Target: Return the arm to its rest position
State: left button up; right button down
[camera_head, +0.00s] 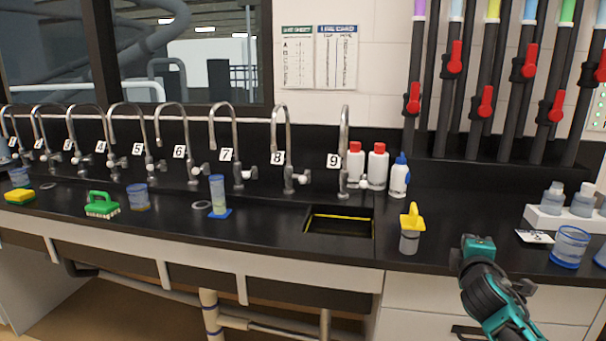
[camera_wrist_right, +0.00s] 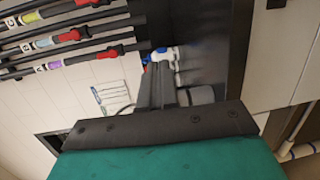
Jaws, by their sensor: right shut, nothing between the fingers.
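My right arm (camera_head: 495,300) comes in from the lower right of the head view, in front of the counter's right part. Its teal and black hand end is right of the yellow-topped container and apart from it. In the right wrist view my right gripper (camera_wrist_right: 160,68) shows its dark fingers together, shut and empty. The blue-capped bottle (camera_wrist_right: 160,54) shows beyond the fingertips. My left gripper is in neither view.
The black counter (camera_head: 450,215) holds a row of numbered taps (camera_head: 283,150), a sink (camera_head: 340,222), a yellow-topped container (camera_head: 410,240), white bottles (camera_head: 376,166) and a blue-based cup (camera_head: 570,246). Dark hoses with red handles (camera_head: 486,101) hang at the right. The floor-side front is open.

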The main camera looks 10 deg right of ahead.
jog(key=s+a+f+m+g+y, duration=0.1)
jog(key=s+a+f+m+y, duration=0.15)
jog(key=s+a+f, duration=0.6)
jog(key=s+a+f+m+g+y, duration=0.1)
jog(key=s+a+f+y, duration=0.4)
jog(key=f, duration=0.6)
jog(key=s+a+f+m+g+y, duration=0.1)
jog(key=s+a+f+m, duration=0.2)
jog(key=s+a, duration=0.2)
jog(key=s+a+f+m+g+y, duration=0.1)
jog(key=s+a+m, duration=0.3)
jog(key=s, duration=0.7)
jog(key=shift+a+f, duration=0.5)
jog(key=shift+f, duration=0.4)
